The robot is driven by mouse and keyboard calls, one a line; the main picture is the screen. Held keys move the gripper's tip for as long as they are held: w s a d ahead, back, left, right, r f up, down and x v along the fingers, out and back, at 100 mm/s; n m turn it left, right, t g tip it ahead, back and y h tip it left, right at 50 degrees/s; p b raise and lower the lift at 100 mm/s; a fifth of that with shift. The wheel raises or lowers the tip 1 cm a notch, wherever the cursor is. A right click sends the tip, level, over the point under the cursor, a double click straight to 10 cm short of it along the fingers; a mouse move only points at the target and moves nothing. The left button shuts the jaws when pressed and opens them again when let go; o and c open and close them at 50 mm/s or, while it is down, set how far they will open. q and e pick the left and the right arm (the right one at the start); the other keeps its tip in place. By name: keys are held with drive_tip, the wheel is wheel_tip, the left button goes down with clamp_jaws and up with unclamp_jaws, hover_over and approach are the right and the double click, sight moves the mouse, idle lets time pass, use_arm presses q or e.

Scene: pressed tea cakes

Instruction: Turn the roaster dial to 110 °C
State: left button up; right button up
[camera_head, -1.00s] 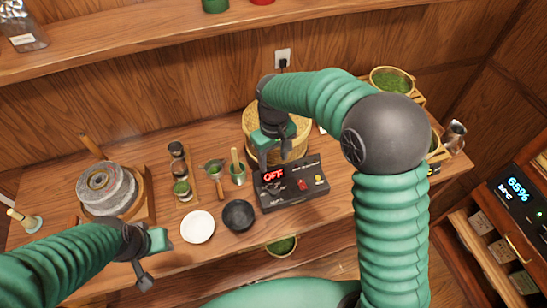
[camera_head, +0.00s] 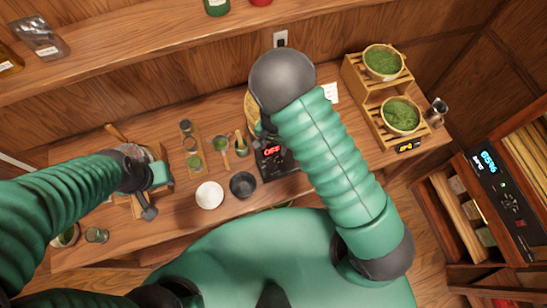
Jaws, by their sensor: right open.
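The roaster's black control box (camera_head: 268,166) stands at the middle of the table, with red display text (camera_head: 272,150) that seems to read OFF. My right arm covers the box's right part, so the dial is hidden. My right gripper (camera_head: 260,130) is just behind the box, open, and mostly hidden by my own arm. I cannot tell whether it touches anything. The roaster's woven basket (camera_head: 251,104) shows only as a sliver beside my arm. My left gripper (camera_head: 156,190) hangs over the left part of the table, away from the roaster; its jaw opening is unclear.
A wooden rack (camera_head: 372,98) with leaf baskets is at the right. A stone mill is partly behind my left gripper.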

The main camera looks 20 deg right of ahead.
drive_tip(key=b, duration=0.4)
hover_over(273, 163)
wheel_tip(273, 163, down, 6)
wheel_tip(273, 163, down, 8)
drive_tip(key=b, duration=0.6)
drive_tip(key=shift+w+a+r, duration=0.1)
drive_tip(key=shift+a, duration=0.05)
drive_tip(key=shift+f+b, duration=0.5)
drive_tip(key=shift+f, duration=0.05)
drive_tip(key=shift+s+r, duration=0.1)
drive_tip(key=shift+s, duration=0.1)
drive_tip(key=shift+w, duration=0.1)
drive_tip(key=c, duration=1.1)
use_arm(q)
drive_tip(key=s+x, duration=0.2)
drive_tip(key=x, duration=1)
drive_tip(key=shift+s+a+f, duration=0.15)
drive_tip(key=shift+s+f, duration=0.2)
drive_tip(key=shift+f, duration=0.1)
use_arm(e)
clamp_jaws()
